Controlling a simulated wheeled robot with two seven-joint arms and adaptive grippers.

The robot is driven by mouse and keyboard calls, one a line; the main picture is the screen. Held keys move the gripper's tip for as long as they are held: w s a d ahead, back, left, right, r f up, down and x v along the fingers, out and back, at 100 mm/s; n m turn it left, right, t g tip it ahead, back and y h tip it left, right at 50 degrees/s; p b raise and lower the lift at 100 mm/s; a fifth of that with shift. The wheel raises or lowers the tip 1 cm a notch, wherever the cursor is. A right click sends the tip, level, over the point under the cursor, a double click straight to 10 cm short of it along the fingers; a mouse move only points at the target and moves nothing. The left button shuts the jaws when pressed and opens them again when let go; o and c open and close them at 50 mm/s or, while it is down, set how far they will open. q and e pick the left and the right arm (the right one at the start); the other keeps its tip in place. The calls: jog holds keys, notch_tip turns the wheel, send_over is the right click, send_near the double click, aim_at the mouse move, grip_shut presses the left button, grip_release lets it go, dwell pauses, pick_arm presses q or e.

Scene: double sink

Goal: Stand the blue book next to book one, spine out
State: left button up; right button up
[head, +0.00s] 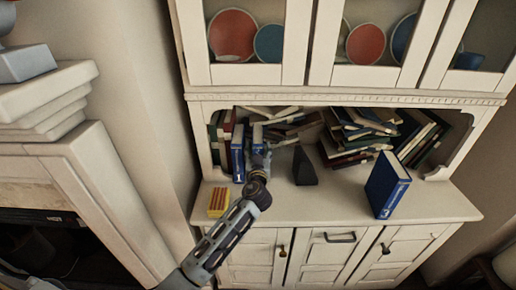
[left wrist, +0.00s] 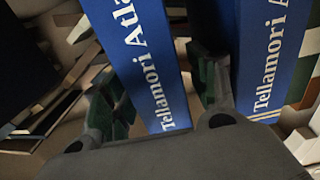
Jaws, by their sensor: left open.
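A blue book marked 1 (head: 237,155) stands upright in the left part of the cabinet niche, spine outward. A second blue book (head: 257,137) stands just right of it, partly hidden by my left gripper (head: 260,160). A blue book marked 3 (head: 384,187) stands apart on the counter at the right, spine to the front. In the left wrist view, my gripper (left wrist: 165,95) is open, with one blue spine (left wrist: 150,60) between its fingers. Another blue spine (left wrist: 272,55) is beyond the right finger. Contact is not clear. My right gripper is not in view.
A dark wedge-shaped object (head: 304,167) stands right of my gripper. A yellow box (head: 218,202) is at the counter's left front. Leaning books (head: 350,135) fill the back of the niche. The counter (head: 325,205) is clear between wedge and book three.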

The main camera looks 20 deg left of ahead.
pick_arm(q)
jog(key=v, duration=0.8)
jog(key=shift+b, duration=0.4)
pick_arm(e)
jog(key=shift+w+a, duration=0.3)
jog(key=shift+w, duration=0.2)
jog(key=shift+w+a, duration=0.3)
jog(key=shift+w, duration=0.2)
